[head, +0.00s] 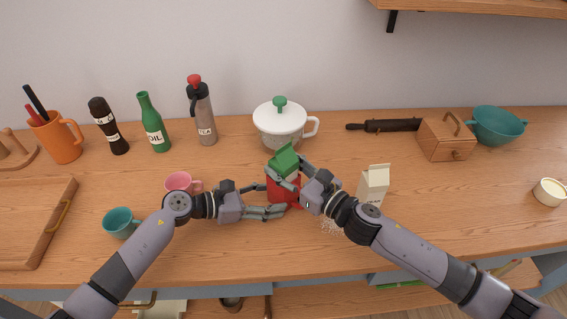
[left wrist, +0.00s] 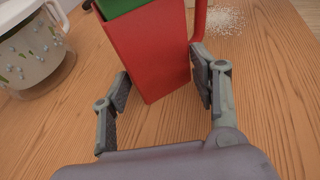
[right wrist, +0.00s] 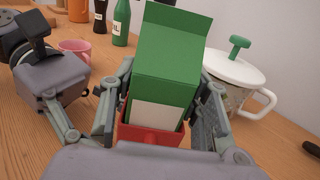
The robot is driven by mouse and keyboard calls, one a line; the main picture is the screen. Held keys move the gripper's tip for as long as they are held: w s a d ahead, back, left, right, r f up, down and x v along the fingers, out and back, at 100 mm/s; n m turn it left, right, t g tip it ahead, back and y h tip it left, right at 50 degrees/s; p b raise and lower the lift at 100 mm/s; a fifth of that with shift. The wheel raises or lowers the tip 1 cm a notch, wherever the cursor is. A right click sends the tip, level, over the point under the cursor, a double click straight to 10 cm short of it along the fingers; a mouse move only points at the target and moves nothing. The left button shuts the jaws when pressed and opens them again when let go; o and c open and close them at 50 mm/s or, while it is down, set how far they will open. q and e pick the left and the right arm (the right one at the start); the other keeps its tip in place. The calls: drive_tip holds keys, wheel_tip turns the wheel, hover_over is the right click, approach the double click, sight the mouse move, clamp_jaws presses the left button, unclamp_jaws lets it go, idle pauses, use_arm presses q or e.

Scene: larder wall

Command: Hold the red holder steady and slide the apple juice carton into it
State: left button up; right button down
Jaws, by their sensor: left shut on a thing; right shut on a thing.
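The red holder (head: 284,190) stands on the counter near the middle, and its front wall fills the upper middle of the left wrist view (left wrist: 148,55). The green carton (head: 284,160), with a white panel, has its lower end inside the holder's opening; it stands tall in the right wrist view (right wrist: 168,65). My left gripper (head: 270,200) is shut on the holder, a finger on each side. My right gripper (head: 289,172) is shut on the carton just above the holder's rim. The carton's bottom is hidden by the holder.
A cream carton (head: 373,186) stands to the right, with spilled white grains (head: 332,227) left of it. A white lidded pot (head: 281,127) is behind the holder. A pink mug (head: 182,183) and teal mug (head: 120,223) stand left. The right front counter is clear.

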drive_tip(key=shift+f, duration=0.4)
drive_tip(key=c, duration=0.8)
unclamp_jaws()
drive_tip(key=shift+f, duration=0.1)
drive_tip(key=shift+f, duration=0.1)
drive_tip(key=v, duration=1.2)
use_arm(q)
drive_tip(key=shift+f, duration=0.1)
drive_tip(key=o, duration=0.9)
drive_tip(key=shift+o, duration=0.2)
